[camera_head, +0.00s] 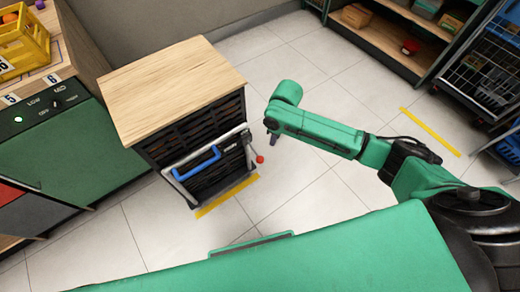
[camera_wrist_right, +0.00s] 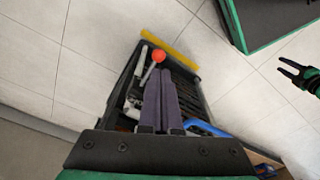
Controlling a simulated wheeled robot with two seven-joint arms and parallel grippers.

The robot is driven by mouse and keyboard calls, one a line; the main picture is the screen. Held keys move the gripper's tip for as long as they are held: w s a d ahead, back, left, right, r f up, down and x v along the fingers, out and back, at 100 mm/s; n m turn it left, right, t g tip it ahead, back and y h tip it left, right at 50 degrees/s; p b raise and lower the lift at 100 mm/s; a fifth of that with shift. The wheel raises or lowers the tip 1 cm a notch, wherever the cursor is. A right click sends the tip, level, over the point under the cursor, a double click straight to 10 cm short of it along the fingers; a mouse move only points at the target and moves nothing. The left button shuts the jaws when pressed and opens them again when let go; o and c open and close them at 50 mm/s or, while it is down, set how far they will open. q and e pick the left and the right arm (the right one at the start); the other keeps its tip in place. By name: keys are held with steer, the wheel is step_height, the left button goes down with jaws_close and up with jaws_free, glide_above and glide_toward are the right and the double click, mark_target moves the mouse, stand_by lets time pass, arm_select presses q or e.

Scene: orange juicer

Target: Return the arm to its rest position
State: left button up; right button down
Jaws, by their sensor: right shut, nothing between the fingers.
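My right arm comes in from the right in the head view, green with dark joints. Its gripper (camera_head: 274,139) points down over the floor, just right of the wood-topped cabinet, apart from it. In the right wrist view the two dark fingers (camera_wrist_right: 161,98) lie together, shut and empty.
The cabinet (camera_head: 165,85) has dark slatted sides, a blue handle (camera_head: 198,163) and a red ball knob (camera_head: 260,159). A green machine (camera_head: 70,150) with a yellow crate (camera_head: 25,45) stands left. Shelves (camera_head: 390,45) stand at the back right.

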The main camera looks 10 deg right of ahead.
step_height(320, 180, up, 2)
steer(key=shift+d+r, duration=0.1)
stand_by(0.5)
